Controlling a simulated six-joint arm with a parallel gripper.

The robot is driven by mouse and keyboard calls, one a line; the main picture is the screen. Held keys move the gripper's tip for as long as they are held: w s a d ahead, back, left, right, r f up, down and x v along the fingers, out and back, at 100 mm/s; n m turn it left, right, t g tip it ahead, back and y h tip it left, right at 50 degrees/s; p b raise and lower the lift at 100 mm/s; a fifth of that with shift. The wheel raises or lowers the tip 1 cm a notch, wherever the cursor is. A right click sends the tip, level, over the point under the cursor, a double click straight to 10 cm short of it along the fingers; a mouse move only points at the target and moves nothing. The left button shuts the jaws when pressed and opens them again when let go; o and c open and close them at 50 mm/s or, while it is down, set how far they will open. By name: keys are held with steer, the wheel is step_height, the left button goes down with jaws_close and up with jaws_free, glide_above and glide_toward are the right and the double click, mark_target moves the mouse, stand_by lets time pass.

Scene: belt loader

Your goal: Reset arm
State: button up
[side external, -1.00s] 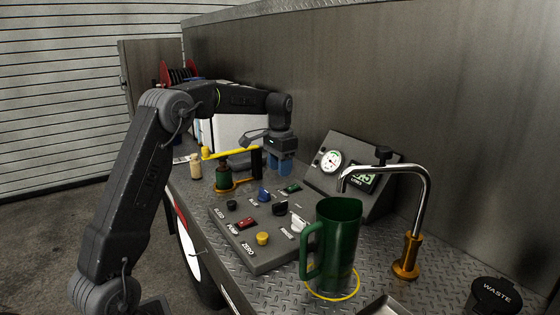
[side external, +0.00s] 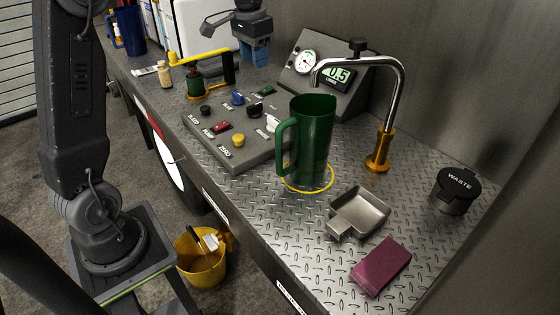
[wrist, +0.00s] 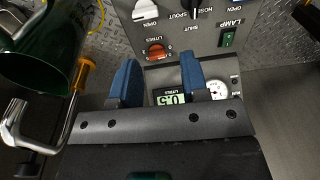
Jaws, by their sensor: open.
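My gripper (side external: 255,52) hangs above the far part of the bench, left of the gauge box, with its blue fingers pointing down. In the wrist view its two blue fingers (wrist: 160,80) stand apart with nothing between them.
A yellow-handled valve (side external: 200,58) stands left of my gripper, with a small tan bottle (side external: 164,75) nearby. A metal scoop (side external: 358,212), a maroon sponge (side external: 381,266) and a black waste bin (side external: 456,190) sit at the near right. A yellow bucket (side external: 203,265) is on the floor.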

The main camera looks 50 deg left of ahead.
steer(key=s+d+r+t, duration=0.2)
steer(key=s+d, duration=0.9)
steer(key=s+d+f+t, duration=0.1)
steer(key=s+d+f, duration=0.1)
steer(key=s, duration=0.4)
steer(key=s+d+f+t, duration=0.1)
steer(key=s+d+f, duration=0.2)
steer(key=s, duration=0.3)
steer(key=shift+d, duration=0.75)
steer(key=shift+r, duration=0.1)
steer(key=shift+c, duration=0.2)
